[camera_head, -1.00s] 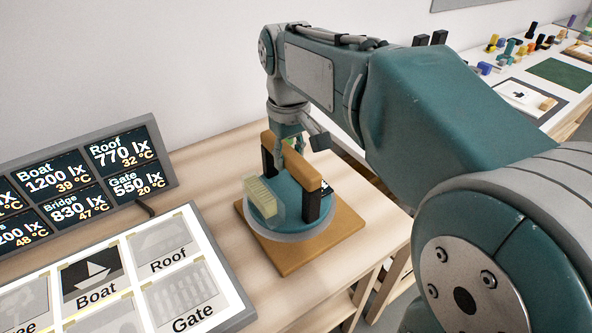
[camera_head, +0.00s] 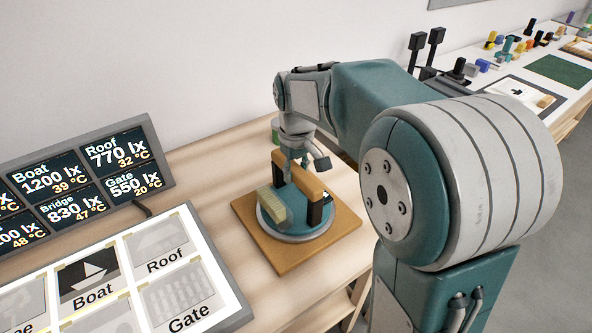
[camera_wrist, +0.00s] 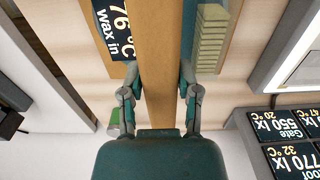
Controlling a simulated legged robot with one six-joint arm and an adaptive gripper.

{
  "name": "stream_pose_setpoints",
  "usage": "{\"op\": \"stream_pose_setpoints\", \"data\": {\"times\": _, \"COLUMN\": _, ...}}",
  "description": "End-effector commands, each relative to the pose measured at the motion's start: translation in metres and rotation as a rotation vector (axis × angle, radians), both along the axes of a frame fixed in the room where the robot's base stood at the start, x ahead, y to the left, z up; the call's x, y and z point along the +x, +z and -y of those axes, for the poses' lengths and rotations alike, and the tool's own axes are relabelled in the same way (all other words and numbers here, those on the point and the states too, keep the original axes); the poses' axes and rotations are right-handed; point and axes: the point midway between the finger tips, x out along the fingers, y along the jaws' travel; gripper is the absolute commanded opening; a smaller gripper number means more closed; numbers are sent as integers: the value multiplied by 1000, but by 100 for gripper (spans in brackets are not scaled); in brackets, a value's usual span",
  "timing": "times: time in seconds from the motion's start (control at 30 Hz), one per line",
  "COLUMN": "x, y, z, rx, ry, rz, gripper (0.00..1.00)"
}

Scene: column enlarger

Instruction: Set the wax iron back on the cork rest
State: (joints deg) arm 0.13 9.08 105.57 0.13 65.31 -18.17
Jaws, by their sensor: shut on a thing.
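The wax iron (camera_head: 268,227) has a round teal body with a grey rim, a ridged cream block and a brown bar handle (camera_head: 312,182) on black posts. It sits level over the square brown cork rest (camera_head: 252,245), roughly centred; I cannot tell whether it touches the cork. My gripper (camera_head: 291,175) is shut on the handle from above. In the wrist view the handle (camera_wrist: 158,30) runs between the fingers of my gripper (camera_wrist: 160,78). A small display reading 76 °C (camera_wrist: 112,22) shows beside the handle.
A dark lux and temperature display (camera_head: 95,180) and a lit picture panel (camera_head: 135,275) stand to the left. A small green object (camera_head: 276,128) is behind the iron, near the wall. Bare wooden table (camera_head: 205,170) lies left of the cork rest. A second bench with small objects is far right.

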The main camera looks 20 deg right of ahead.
Motion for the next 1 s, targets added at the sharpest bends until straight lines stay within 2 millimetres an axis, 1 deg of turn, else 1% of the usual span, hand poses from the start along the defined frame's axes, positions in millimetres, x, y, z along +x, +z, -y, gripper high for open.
{"op": "stream_pose_setpoints", "data": {"times": 0.23, "x": 1, "y": 1, "z": 0, "rx": 0, "ry": 0, "rz": 4, "gripper": 0}}
{"op": "stream_pose_setpoints", "data": {"times": 0.27, "x": 0, "y": -1, "z": 0, "rx": 0, "ry": 0, "rz": 1, "gripper": 47}}
{"op": "stream_pose_setpoints", "data": {"times": 0.3, "x": 0, "y": -1, "z": 0, "rx": 0, "ry": 0, "rz": 1, "gripper": 65}}
{"op": "stream_pose_setpoints", "data": {"times": 0.33, "x": 0, "y": -1, "z": 0, "rx": 0, "ry": 0, "rz": 1, "gripper": 77}}
{"op": "stream_pose_setpoints", "data": {"times": 0.67, "x": 1, "y": -1, "z": 0, "rx": 0, "ry": 0, "rz": 1, "gripper": 77}}
{"op": "stream_pose_setpoints", "data": {"times": 0.77, "x": 1, "y": 2, "z": 0, "rx": 1, "ry": 0, "rz": 2, "gripper": 77}}
{"op": "stream_pose_setpoints", "data": {"times": 0.87, "x": 2, "y": 13, "z": 0, "rx": 0, "ry": 0, "rz": 5, "gripper": 77}}
{"op": "stream_pose_setpoints", "data": {"times": 1.0, "x": 1, "y": 40, "z": 0, "rx": 0, "ry": 0, "rz": 6, "gripper": 77}}
